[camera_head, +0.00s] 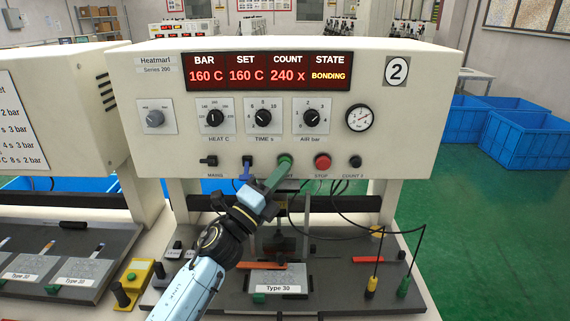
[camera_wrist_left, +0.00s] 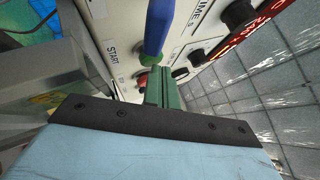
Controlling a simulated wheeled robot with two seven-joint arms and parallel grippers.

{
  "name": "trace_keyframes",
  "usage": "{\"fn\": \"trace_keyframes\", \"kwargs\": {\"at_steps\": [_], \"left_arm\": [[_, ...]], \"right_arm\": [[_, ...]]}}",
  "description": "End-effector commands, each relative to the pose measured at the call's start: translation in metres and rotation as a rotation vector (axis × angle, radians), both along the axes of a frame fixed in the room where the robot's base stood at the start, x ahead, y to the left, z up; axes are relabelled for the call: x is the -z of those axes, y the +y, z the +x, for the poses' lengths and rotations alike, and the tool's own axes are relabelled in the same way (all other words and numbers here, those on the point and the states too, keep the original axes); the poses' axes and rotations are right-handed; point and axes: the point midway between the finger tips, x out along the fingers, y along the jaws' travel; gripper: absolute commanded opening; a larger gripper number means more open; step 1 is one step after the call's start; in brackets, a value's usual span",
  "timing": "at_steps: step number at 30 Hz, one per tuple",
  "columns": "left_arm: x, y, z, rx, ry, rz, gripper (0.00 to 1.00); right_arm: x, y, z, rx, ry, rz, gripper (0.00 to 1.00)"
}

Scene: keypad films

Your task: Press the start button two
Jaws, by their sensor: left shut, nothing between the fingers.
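Machine two is the white Heatmarl press (camera_head: 290,120) marked with a 2 in the head view. Its red display (camera_head: 268,72) reads 160 C, 160 C, 240 x and BONDING. The green start button (camera_head: 285,158) sits in its lower row, and shows in the left wrist view (camera_wrist_left: 150,59) beside the START label. My left gripper (camera_head: 280,170) is shut and empty, its green fingertips (camera_wrist_left: 161,72) at the button's front. They partly cover it; I cannot tell whether they touch or press it. My right gripper is not in view.
A blue lever (camera_head: 246,168) sticks out just left of the start button. The red stop button (camera_head: 322,161) is on its right. Below are a Type 30 plate (camera_head: 278,277), cables and two upright plugs. Blue crates (camera_head: 535,135) stand behind on the right.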

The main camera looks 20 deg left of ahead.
Motion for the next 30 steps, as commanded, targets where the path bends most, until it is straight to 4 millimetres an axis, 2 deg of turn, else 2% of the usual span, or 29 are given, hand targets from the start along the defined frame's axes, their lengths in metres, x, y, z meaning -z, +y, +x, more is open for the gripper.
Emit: {"fn": "trace_keyframes", "kwargs": {"at_steps": [6,17,30], "left_arm": [[0.0,-0.003,-0.01,0.0,0.0,-0.001,0.0],[0.0,-0.004,-0.014,0.001,0.001,0.0,0.0],[0.0,-0.016,-0.054,0.001,0.001,0.0,0.0]], "right_arm": [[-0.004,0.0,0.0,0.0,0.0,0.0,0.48],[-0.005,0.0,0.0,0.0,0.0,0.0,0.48],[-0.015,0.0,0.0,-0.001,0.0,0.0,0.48]]}}
